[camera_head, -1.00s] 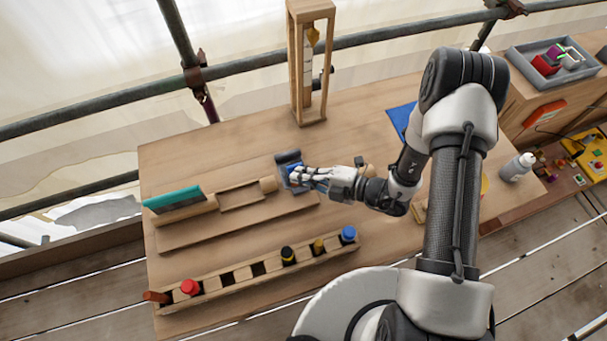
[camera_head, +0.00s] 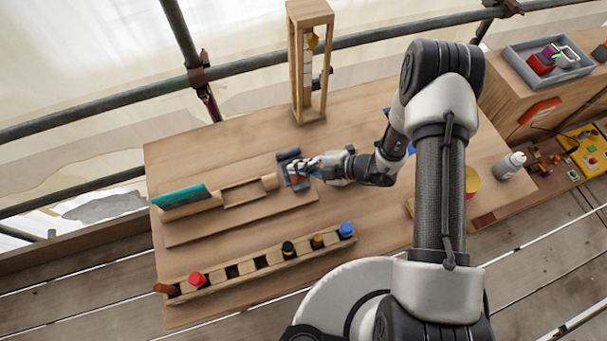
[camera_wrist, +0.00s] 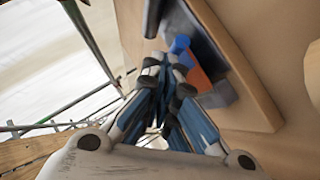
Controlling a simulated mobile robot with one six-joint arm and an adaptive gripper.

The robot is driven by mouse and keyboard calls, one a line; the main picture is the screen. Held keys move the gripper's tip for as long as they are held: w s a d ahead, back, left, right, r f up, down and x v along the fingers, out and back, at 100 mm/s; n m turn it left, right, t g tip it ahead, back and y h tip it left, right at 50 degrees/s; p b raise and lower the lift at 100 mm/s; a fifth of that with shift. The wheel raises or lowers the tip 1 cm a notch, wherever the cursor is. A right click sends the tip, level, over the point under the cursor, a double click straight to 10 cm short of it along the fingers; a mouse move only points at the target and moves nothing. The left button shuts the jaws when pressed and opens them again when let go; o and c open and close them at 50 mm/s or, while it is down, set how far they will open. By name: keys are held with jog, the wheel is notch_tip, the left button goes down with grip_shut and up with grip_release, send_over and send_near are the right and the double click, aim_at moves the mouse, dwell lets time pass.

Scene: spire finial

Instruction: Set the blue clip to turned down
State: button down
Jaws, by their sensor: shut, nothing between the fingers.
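The dark grey holder (camera_head: 284,157) stands at the right end of the long wooden fixture on the bench. In the wrist view the holder (camera_wrist: 190,22) carries a small blue piece (camera_wrist: 180,44), which looks like the blue clip, beside an orange-red patch (camera_wrist: 198,76). My gripper (camera_head: 296,167) is at the holder, coming in from the right, and covers part of it. In the wrist view my gripper's fingertips (camera_wrist: 166,66) are shut with nothing between them, close to the blue piece. I cannot tell whether they touch it, or how the clip is turned.
A wooden rack (camera_head: 262,262) with several coloured plugs lies in front. A teal block (camera_head: 182,197) sits on the fixture's left end. A tall wooden frame (camera_head: 309,62) stands behind. Bare bench lies between frame and fixture.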

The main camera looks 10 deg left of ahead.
dwell(0.8)
jog(key=shift+s+d, duration=0.45)
jog(key=shift+s, duration=0.2)
